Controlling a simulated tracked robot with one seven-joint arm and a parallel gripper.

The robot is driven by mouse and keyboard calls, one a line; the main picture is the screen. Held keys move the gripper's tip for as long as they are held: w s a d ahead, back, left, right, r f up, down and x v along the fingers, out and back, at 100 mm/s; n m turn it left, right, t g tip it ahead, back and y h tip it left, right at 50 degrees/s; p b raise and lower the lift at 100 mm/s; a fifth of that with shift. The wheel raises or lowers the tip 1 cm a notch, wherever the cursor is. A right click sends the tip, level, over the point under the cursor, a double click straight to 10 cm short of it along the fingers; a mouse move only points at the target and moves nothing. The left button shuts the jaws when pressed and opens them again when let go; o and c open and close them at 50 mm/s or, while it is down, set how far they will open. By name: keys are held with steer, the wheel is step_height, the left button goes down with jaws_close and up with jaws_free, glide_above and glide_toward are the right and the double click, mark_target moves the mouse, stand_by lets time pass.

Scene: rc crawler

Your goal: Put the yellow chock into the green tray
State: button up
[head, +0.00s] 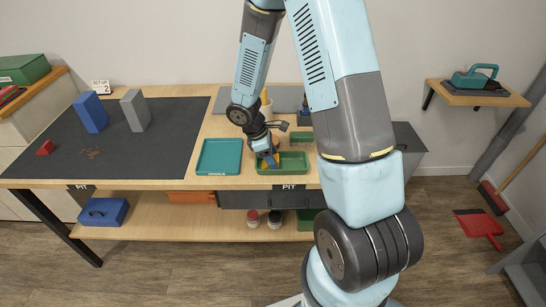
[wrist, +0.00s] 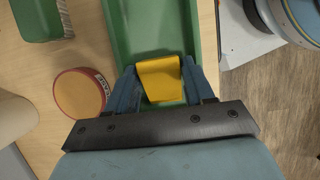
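The yellow chock (wrist: 160,76) sits between the two blue fingers of my gripper (wrist: 162,84) in the wrist view, with a finger against each side. The green tray (wrist: 150,22) lies directly beneath and beyond it. In the head view my gripper (head: 268,161) points down at the left part of the green tray (head: 298,163), and only a small bit of yellow shows at its fingertips. Whether the chock touches the tray floor I cannot tell.
A teal tray (head: 219,157) stands just left of the green tray on the wooden bench. A round red-rimmed tin (wrist: 80,94) is close to my left finger in the wrist view. A dark mat (head: 110,137) carries a blue block (head: 91,112) and a grey block (head: 135,111).

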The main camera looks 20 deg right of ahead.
steer(key=shift+o, duration=0.2)
steer(key=shift+r, duration=0.1)
steer(key=v, duration=1.1)
steer(key=s+d+r+m+t+y, duration=0.1)
steer(key=s+d+r+m, duration=0.2)
steer(key=r, duration=0.5)
steer(key=s+r+m+t, duration=0.2)
steer(key=s+r+m, duration=0.2)
steer(key=r, duration=0.4)
steer(key=s+d+r+m+t+y, duration=0.2)
steer(key=s+r+m+t+y, duration=0.1)
steer(key=s+r+m, duration=0.4)
steer(key=s+r+t, duration=0.1)
steer(key=s+r, duration=0.2)
steer(key=s, duration=0.4)
steer(key=shift+d+r, duration=0.15)
steer(key=shift+d, duration=0.15)
steer(key=shift+a, duration=0.1)
